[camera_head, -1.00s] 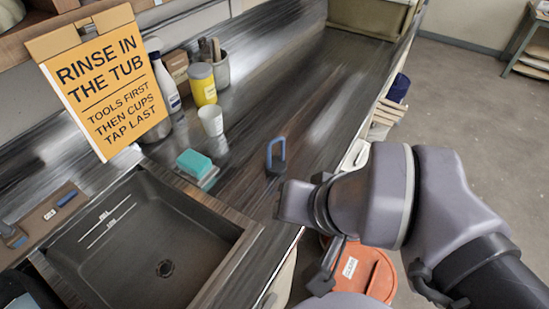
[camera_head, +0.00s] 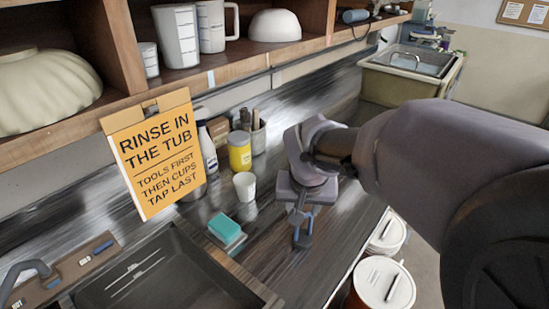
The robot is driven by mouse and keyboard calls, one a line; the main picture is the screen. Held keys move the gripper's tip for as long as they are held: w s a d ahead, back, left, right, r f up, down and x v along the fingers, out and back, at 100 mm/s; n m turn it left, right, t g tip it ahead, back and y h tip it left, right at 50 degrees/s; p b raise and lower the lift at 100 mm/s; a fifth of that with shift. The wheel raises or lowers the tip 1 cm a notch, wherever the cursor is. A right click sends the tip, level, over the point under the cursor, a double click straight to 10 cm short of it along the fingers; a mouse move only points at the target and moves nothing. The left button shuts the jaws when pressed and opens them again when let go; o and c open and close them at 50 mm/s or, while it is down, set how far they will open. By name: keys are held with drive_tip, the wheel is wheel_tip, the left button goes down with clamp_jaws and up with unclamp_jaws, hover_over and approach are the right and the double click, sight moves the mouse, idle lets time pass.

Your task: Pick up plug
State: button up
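The plug (camera_head: 303,236), with a blue loop handle on a dark base, is on the dark counter, right of the teal sponge. My gripper (camera_head: 299,217) points down directly above it, with its fingers at the top of the blue loop. The fingers overlap the handle in this view. I cannot tell whether they are around it, touching it or shut on it. The plug's base is small and dark against the counter, so its contact is hard to see.
The sink basin (camera_head: 165,275) lies at the lower left. The teal sponge (camera_head: 225,229) and a white cup (camera_head: 245,186) stand left of my gripper. A yellow jar (camera_head: 240,152) stands behind them. An orange sign (camera_head: 155,155) hangs from the shelf. Lidded buckets (camera_head: 382,284) stand below the counter's right edge.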

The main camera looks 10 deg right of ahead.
drive_tip(key=a+b+x, duration=0.1)
drive_tip(key=b+x, duration=0.3)
drive_tip(key=x, duration=0.9)
drive_tip(key=b, duration=0.2)
hover_over(296, 240)
drive_tip(key=x, duration=0.2)
drive_tip(key=s+x, duration=0.1)
drive_tip(key=x, duration=0.1)
drive_tip(key=shift+w+f, duration=0.1)
drive_tip(key=shift+f, duration=0.35)
drive_tip(key=shift+r, duration=0.1)
clamp_jaws()
